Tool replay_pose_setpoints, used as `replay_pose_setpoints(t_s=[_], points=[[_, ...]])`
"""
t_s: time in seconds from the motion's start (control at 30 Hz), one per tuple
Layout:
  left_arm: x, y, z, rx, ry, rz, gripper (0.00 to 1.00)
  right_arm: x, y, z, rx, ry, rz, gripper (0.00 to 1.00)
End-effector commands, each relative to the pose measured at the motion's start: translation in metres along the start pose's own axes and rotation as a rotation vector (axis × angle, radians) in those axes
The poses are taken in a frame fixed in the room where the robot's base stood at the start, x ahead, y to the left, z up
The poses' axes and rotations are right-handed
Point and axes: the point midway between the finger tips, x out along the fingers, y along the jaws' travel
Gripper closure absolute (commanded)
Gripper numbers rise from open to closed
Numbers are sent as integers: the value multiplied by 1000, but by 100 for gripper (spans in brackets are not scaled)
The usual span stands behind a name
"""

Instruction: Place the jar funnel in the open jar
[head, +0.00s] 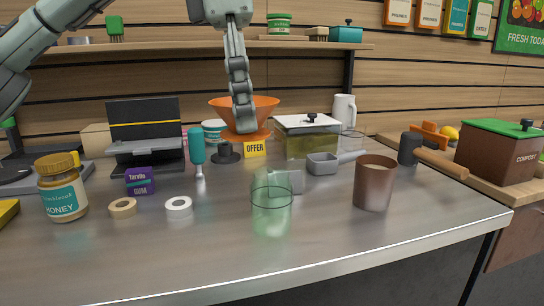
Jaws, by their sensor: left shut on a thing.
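The orange jar funnel (262,108) has a wide flared rim and a flange at its lower end. It is upright near the back of the counter. My left gripper (243,122) reaches down from above and is shut on the funnel, its fingers covering the middle of it. Whether the funnel clears the counter is hard to tell. The open jar (272,212) is a greenish clear glass, upright near the counter's front middle, apart from the funnel and nearer to me. My right gripper is out of view.
A grey block (290,182) stands just behind the jar. A brown cup (374,185), a grey scoop (322,164), a lidded glass box (310,140), an OFFER sign (255,148) and a teal-handled tool (197,147) surround it. Tape rolls (179,206) and honey (61,192) are left. The front strip is clear.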

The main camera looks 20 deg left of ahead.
Motion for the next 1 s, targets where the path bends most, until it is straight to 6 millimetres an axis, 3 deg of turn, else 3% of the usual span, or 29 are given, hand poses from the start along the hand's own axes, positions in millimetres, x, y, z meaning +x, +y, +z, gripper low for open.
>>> replay_pose_setpoints(t_s=[0.1, 0.27, 0.6, 1.0], points=[[18, 7, 20, 3, 0, -3, 50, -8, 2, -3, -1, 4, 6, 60], [27, 13, 33, 0, -1, -1, 50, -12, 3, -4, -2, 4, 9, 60], [66, 14, 29, 0, -1, 0, 50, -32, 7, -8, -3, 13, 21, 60], [70, 14, 28, -1, -1, 1, 50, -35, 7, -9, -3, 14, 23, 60]])
